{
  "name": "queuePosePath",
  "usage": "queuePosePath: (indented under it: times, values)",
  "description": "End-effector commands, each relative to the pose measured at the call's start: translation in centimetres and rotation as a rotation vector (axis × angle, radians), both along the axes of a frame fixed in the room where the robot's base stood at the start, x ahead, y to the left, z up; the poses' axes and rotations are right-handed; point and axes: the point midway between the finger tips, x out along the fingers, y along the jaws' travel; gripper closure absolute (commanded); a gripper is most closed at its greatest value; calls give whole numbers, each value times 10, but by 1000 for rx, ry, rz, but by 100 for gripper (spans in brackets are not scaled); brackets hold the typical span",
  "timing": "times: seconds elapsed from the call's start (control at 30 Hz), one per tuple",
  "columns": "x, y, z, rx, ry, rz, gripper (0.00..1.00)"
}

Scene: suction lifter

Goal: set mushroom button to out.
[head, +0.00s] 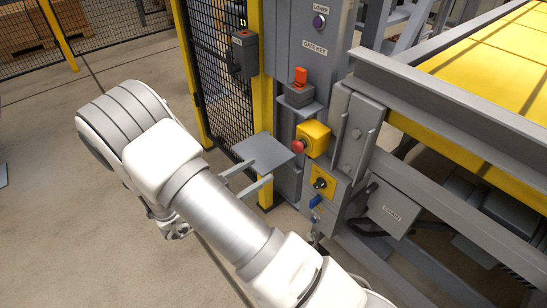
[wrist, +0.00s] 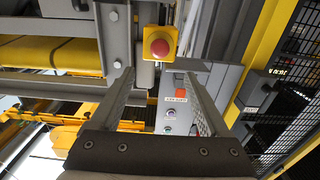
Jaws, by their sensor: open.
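The mushroom button (head: 298,146) is a red cap on a yellow box (head: 315,137), fixed to the grey post right of centre in the head view. In the wrist view the red button (wrist: 160,47) faces me on its yellow box (wrist: 152,31), above the gap between my fingers. My gripper (head: 262,170) is open and empty, left of and slightly below the button, apart from it. In the wrist view my gripper (wrist: 164,82) shows both fingers spread. Whether the button is in or out is hard to tell.
Below the button are a yellow-plated black rotary switch (head: 321,183) and a blue handle (head: 315,201). Above it is an orange-red key piece (head: 300,76). A mesh fence (head: 215,75) stands left; a yellow-topped lifter frame (head: 480,75) stands right.

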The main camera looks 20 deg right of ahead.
Motion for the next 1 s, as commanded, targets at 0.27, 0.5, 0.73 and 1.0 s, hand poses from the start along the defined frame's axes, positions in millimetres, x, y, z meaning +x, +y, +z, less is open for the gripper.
queuePosePath:
  times: [0.27, 0.5, 0.73, 1.0]
  values:
    - [-14, 37, 0, 0, 1, 2, 21]
    - [-16, 42, 0, 0, 1, -1, 21]
    - [-16, 42, 0, 0, 0, -1, 21]
    - [-4, 41, 4, 54, -10, 29, 21]
